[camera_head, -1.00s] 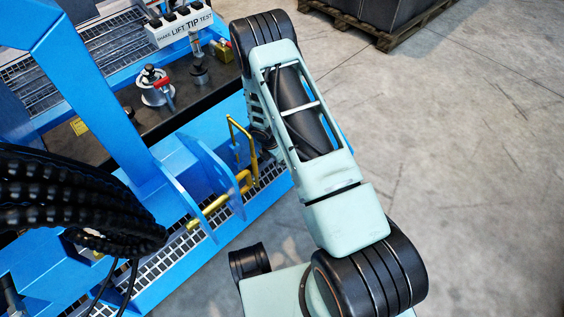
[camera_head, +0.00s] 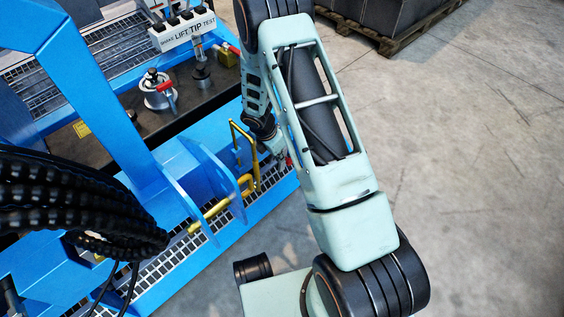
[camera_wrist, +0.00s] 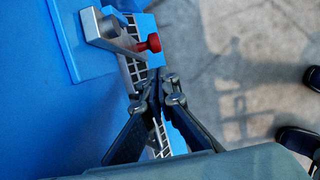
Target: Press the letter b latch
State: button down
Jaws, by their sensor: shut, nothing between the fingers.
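A grey metal latch (camera_wrist: 103,30) with a red knob (camera_wrist: 149,44) is fixed to the blue frame at the top of the wrist view. No letter is readable on it. My gripper (camera_wrist: 163,88) is shut and empty, its fingertips just below the red knob in the picture. I cannot tell whether they touch anything. In the head view a small red spot (camera_head: 289,161) shows by the end of my arm, at the right edge of the blue machine; it may be the same knob. My gripper is mostly hidden there.
The blue machine has a yellow bent bar (camera_head: 235,143) and a yellow pin (camera_head: 211,213) left of my arm. A labelled switch box (camera_head: 183,31) stands above a dark valve panel (camera_head: 135,118). Black hoses (camera_head: 70,195) hang at left. Concrete floor (camera_head: 470,190) is open at right.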

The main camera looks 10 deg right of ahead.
jog(key=shift+v, duration=1.9)
